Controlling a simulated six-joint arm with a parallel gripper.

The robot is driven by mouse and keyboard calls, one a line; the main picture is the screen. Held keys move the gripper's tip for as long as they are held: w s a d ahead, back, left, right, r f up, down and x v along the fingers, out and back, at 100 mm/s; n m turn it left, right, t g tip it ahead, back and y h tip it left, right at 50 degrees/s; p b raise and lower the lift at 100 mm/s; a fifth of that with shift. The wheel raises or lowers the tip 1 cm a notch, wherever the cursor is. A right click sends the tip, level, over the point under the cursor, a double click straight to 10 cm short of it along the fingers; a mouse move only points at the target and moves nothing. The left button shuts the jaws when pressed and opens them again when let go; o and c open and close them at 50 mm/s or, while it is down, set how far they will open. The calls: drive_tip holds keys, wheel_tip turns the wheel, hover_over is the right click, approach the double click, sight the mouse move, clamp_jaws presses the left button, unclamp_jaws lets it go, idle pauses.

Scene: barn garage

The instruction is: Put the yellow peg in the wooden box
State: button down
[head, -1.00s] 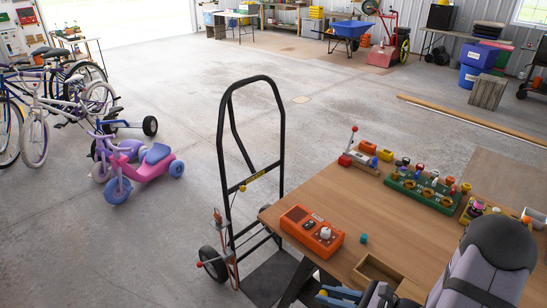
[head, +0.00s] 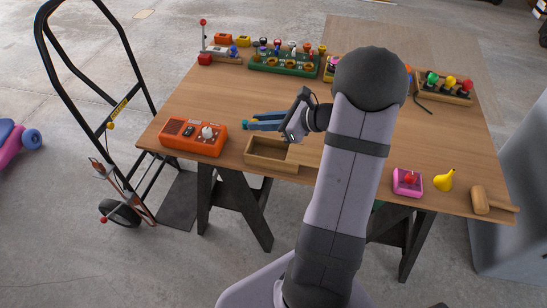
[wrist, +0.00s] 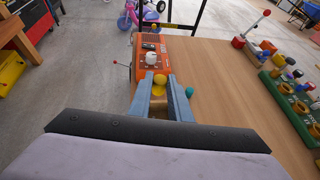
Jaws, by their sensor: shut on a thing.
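My gripper (head: 247,121) reaches left over the table, just behind the wooden box (head: 272,166). In the wrist view my gripper (wrist: 161,82) has its two blue fingers shut on the yellow peg (wrist: 160,79), its round head showing between the tips. I cannot make out the peg in the head view. The wooden box is an open, shallow tray at the table's front edge, right of the orange device. In the wrist view the fingers hide most of the area below the peg.
An orange device (head: 193,137) with a white knob stands left of the box. A teal ball (wrist: 189,92) is beside the right finger. A green peg board (head: 284,66) lies at the back. A pink button box (head: 407,182), yellow pear-like object (head: 444,180) and mallet (head: 481,201) lie right.

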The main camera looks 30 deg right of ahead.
drive_tip(key=shift+w+d+f+m+t+h, duration=0.15)
drive_tip(key=shift+m+t+h, duration=0.25)
drive_tip(key=shift+m+h, duration=0.25)
drive_tip(key=shift+f+p, duration=0.45)
drive_tip(key=shift+f, duration=4.6)
drive_tip(key=shift+f, duration=0.1)
drive_tip(key=shift+f+b, duration=0.35)
drive_tip(key=shift+b, duration=0.15)
drive_tip(key=shift+f, duration=0.2)
